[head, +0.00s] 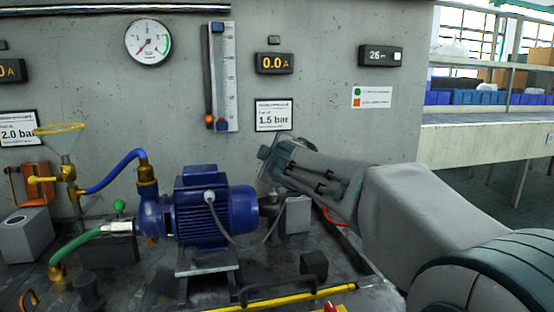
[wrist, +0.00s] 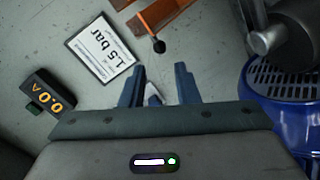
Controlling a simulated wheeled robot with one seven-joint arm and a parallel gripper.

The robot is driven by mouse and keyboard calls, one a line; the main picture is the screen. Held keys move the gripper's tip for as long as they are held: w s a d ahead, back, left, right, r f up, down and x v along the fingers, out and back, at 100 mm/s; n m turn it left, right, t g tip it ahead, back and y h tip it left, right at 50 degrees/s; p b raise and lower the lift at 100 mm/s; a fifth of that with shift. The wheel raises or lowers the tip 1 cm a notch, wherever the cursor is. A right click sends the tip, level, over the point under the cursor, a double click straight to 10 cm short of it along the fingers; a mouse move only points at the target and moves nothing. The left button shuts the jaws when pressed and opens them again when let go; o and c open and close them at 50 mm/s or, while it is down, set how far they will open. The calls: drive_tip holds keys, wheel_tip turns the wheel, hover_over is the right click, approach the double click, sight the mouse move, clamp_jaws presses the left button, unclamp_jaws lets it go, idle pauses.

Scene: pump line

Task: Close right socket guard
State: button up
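My gripper (head: 270,153) is raised in front of the wall, to the right of the blue pump, just below the 1.5 bar sign. In the wrist view its two blue fingers (wrist: 158,72) stand apart with nothing clearly held between them. An orange-brown guard (wrist: 163,12) shows at the top of the wrist view, with a black knob (wrist: 158,45) hanging just beyond the fingertips, apart from them. The guard is cut off by the frame edge, so I cannot tell how far open it is. In the head view my gripper and arm hide that guard.
The blue pump (head: 215,210) stands left of my gripper, with a cable running from it. The 1.5 bar sign (head: 273,115) and ammeter (head: 274,64) are on the wall above. Another orange guard (head: 31,183) is at the far left. A yellow bar (head: 290,297) crosses the front.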

drive_tip(key=v, duration=0.6)
drive_tip(key=shift+p, duration=0.4)
